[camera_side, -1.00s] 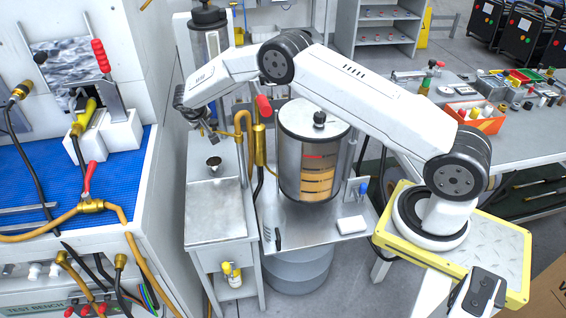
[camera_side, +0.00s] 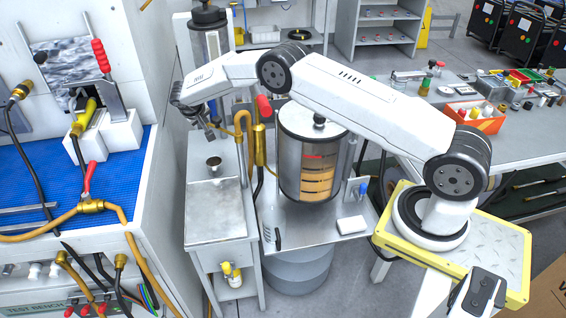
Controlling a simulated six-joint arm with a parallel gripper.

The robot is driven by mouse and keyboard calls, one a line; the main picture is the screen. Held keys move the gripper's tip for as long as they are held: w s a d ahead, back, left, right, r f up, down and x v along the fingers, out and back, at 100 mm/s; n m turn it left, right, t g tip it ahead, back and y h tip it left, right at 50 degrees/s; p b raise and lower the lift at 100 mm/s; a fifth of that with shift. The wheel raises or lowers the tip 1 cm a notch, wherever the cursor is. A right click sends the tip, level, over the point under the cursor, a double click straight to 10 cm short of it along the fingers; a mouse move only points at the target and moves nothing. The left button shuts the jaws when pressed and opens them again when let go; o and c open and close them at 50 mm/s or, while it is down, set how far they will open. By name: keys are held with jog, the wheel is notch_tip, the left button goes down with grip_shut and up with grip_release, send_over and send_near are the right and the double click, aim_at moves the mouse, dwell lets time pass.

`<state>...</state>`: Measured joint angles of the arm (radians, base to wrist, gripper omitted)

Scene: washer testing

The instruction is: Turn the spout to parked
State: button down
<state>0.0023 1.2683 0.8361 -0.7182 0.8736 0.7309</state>
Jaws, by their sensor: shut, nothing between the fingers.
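The brass spout (camera_side: 241,122) is a curved pipe that rises beside a brass valve body (camera_side: 259,143) and bends over to the left. A red handle (camera_side: 264,107) stands at the top of the valve. My gripper (camera_side: 211,136) hangs just left of the spout, above a small metal cup (camera_side: 214,163) on the steel bench. Its fingers are shut and hold nothing. It looks apart from the spout, but the depth between them is hard to tell.
A clear tank with amber liquid (camera_side: 318,182) stands right of the valve. A glass column (camera_side: 212,42) stands behind my wrist. The steel bench top (camera_side: 215,215) is clear in front of the cup. A blue-matted test bench (camera_side: 45,180) is at the left.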

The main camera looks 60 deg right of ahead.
jog(key=s+a+r, duration=0.1)
jog(key=a+r, duration=0.7)
jog(key=shift+r, duration=0.35)
jog(key=shift+s+a, duration=0.1)
jog(key=shift+s, duration=0.05)
jog(key=s+r+n+y, duration=0.1)
jog(key=s+n+y, duration=0.2)
jog(key=s, duration=3.4)
jog(key=a+y, duration=0.1)
jog(key=y, duration=0.2)
jog(key=shift+s+r+g, duration=0.15)
jog(key=shift+r+g, duration=0.1)
jog(key=shift+g, duration=0.05)
